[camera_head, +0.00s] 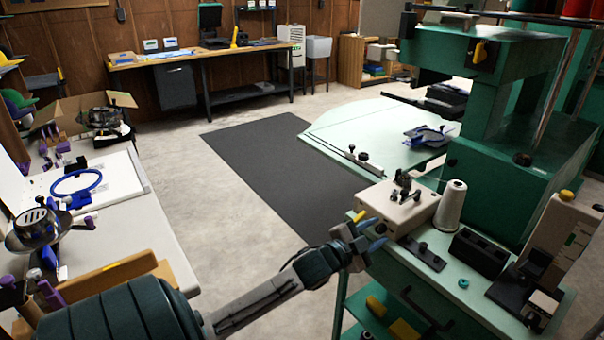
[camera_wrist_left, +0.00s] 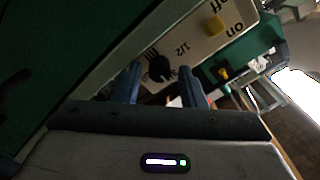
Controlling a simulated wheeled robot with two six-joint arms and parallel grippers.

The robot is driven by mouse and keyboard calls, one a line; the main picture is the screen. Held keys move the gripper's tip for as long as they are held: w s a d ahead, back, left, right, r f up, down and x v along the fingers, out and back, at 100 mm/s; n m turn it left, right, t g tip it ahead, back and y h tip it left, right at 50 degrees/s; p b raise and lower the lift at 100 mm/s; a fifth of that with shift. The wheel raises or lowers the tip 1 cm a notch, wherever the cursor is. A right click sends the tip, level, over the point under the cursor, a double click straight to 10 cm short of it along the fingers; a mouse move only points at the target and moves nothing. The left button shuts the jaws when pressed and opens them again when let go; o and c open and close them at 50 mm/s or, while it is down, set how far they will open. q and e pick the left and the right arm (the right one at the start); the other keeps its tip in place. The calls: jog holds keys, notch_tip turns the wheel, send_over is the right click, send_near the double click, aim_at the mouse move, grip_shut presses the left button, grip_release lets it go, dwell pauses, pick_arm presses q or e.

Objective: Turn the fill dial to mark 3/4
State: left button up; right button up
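The fill dial (camera_wrist_left: 160,68) is a small black knob on the face of a beige box (camera_wrist_left: 193,45), seen in the left wrist view. Printed marks sit around it; "1/2" is legible, the others are not clear. It lies between the blue fingertips of my open left gripper (camera_wrist_left: 160,72), with a visible gap on each side. I cannot tell which mark its pointer meets. In the head view my left gripper (camera_head: 371,233) is at the near left side of the beige box (camera_head: 408,212), and the dial is hidden there. My right gripper is not in view.
A yellow switch (camera_wrist_left: 216,25) marked on and off is on the same face. A white thread cone (camera_head: 451,205) and a black block (camera_head: 479,253) stand close by on the green bench. The green machine (camera_head: 510,185) rises behind. Open floor lies to the left.

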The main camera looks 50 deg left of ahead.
pick_arm(q)
jog(key=n+b, duration=0.1)
jog(key=n, duration=0.2)
jog(key=shift+f, duration=0.15)
jog(key=n+b, duration=0.1)
jog(key=n, duration=0.2)
jog(key=n+b, duration=0.4)
jog(key=shift+n, duration=0.4)
jog(key=s+p, duration=0.2)
jog(key=s, duration=0.9)
jog(key=w+a+f+n+g+y+p, duration=0.15)
jog(key=a+f+g+y+p, duration=0.35)
jog(key=a+f, duration=0.55)
jog(key=s+a+f+g+p, duration=0.1)
jog(key=s+a+f+p, duration=0.1)
jog(key=f, duration=0.4)
jog(key=s+a+f+g+p, duration=0.1)
jog(key=s+a+f+p, duration=0.2)
jog(key=f, duration=0.4)
jog(key=shift+s+a+f+y+p, duration=0.15)
jog(key=shift+s+a+y+p, duration=0.2)
jog(key=shift+a, duration=0.25)
